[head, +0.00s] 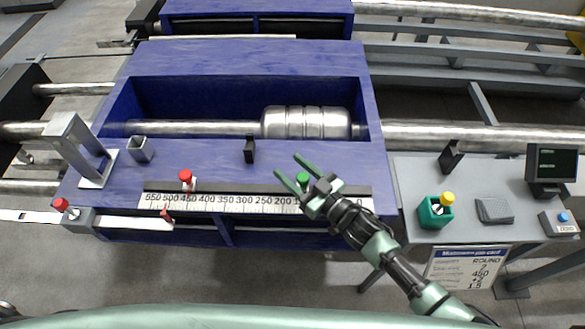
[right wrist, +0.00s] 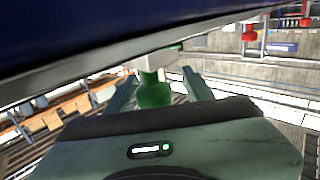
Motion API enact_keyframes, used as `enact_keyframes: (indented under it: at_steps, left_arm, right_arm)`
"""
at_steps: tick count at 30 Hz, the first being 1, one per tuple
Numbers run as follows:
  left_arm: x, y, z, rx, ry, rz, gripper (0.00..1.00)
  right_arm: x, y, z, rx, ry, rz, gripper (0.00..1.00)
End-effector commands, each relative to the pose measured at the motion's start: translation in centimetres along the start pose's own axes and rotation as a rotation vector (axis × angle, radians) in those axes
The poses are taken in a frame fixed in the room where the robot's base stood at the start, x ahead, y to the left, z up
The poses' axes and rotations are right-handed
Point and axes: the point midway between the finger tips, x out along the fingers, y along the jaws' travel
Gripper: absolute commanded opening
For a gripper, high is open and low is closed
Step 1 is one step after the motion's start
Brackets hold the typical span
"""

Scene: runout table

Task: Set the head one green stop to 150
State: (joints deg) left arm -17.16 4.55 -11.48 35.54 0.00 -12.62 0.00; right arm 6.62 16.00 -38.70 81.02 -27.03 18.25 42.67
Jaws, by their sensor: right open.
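The green stop (head: 303,178) sits on the rail above the white number scale (head: 235,204), just right of the 200 label. My right gripper (head: 287,165) reaches in from the lower right with its fingers apart at the stop. The right wrist view shows the green knob (right wrist: 155,93) between the two open fingers, with gaps on both sides. The gripper hides the scale figures under the stop, so its exact reading cannot be told. My left gripper is not in view.
A red stop (head: 186,177) stands further left on the rail; another red knob (head: 61,204) is at the left end. A grey side table (head: 410,175) holds a green box (head: 435,212) with a yellow knob, a grey pad and a small screen. A task card (head: 466,266) hangs below.

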Motion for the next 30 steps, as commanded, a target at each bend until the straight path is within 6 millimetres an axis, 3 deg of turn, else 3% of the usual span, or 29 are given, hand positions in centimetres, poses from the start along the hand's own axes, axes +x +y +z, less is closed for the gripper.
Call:
enact_keyframes:
  at_steps: [15, 30]
  left_arm:
    - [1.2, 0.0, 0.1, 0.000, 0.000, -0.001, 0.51]
    - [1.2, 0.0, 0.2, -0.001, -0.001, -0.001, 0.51]
  right_arm:
    - [-7.0, -0.1, 0.2, -0.001, -0.001, -0.001, 0.52]
    - [-7.6, -0.1, 0.0, 0.000, 0.000, -0.002, 0.52]
